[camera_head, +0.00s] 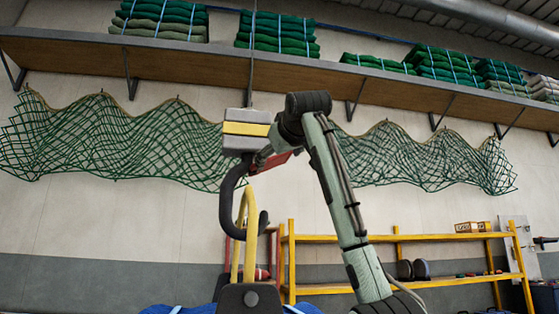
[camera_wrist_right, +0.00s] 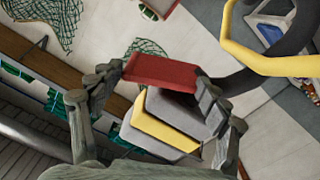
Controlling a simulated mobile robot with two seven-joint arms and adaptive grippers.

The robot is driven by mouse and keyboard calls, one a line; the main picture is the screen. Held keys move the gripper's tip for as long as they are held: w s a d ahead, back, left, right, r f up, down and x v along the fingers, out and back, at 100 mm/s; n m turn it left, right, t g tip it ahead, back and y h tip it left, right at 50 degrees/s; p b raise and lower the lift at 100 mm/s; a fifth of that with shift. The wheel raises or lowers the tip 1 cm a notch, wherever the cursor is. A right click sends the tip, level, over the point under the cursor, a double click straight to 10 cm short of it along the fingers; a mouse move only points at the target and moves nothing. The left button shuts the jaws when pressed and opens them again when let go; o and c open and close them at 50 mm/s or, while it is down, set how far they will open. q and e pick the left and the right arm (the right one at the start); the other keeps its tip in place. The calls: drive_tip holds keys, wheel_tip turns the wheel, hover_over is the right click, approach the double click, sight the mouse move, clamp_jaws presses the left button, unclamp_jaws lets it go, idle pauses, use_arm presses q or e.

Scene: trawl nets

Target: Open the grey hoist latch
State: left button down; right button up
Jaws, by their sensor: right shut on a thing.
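The grey hoist block (camera_head: 246,115) with a yellow band hangs on a cable, with a dark hook (camera_head: 230,205) below it. A red flat piece (camera_head: 274,161), which looks like the latch, sticks out at the block's lower right. My right gripper (camera_head: 280,150) is at that piece, to the right of the block. In the right wrist view, the red piece (camera_wrist_right: 160,72) lies between the two fingers of my right gripper (camera_wrist_right: 162,82), which is shut on it. The grey and yellow block (camera_wrist_right: 168,125) shows just behind. The latch's hinge is hidden. My left gripper is not in view.
A yellow sling loop (camera_head: 246,235) hangs in the hook. Green nets (camera_head: 110,140) drape on the wall under a long shelf (camera_head: 190,63) with folded net stacks. A yellow rack (camera_head: 400,239) stands at the lower right. Open air lies left of the hoist.

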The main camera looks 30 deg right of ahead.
idle(0.4)
drive_tip(key=o, duration=1.6)
drive_tip(key=shift+o, duration=0.5)
drive_tip(key=v, duration=1.2)
